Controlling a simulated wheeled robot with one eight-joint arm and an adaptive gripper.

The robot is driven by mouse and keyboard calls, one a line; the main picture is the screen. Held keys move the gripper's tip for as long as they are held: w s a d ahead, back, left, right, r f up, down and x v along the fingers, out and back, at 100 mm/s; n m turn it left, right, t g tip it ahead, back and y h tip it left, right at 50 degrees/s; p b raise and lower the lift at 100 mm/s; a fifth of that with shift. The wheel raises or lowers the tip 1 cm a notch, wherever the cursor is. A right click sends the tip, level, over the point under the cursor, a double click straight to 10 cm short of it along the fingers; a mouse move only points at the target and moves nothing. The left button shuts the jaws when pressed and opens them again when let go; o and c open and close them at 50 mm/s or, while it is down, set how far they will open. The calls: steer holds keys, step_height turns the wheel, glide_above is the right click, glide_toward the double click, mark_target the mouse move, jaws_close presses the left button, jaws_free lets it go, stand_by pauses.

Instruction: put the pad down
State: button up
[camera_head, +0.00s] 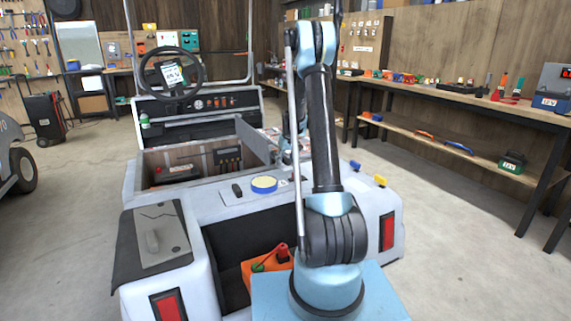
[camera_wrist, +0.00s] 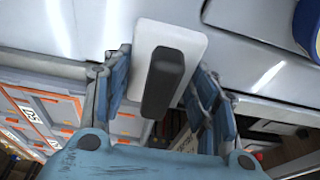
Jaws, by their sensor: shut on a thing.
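In the wrist view the pad (camera_wrist: 198,46) is a white rounded plate with a black upright handle (camera_wrist: 165,80). My gripper (camera_wrist: 160,68) has one blue finger on each side and is shut on the pad. The pad is over the pale rear deck of the cart (camera_wrist: 85,25). I cannot tell whether its underside touches the deck. In the head view my gripper (camera_head: 289,157) is small and partly covered by my arm, over the deck's right part. The held pad is not clear there.
A blue-rimmed tape roll (camera_head: 264,184) lies on the deck, also in the wrist view (camera_wrist: 308,25). A black piece on a pale plate (camera_head: 237,190) lies left of it. An open bay (camera_head: 205,160) lies beyond. A grey plate with a handle (camera_head: 158,238) sits at left rear.

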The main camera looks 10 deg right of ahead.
steer(key=shift+f, duration=0.2)
steer(key=o, duration=1.1)
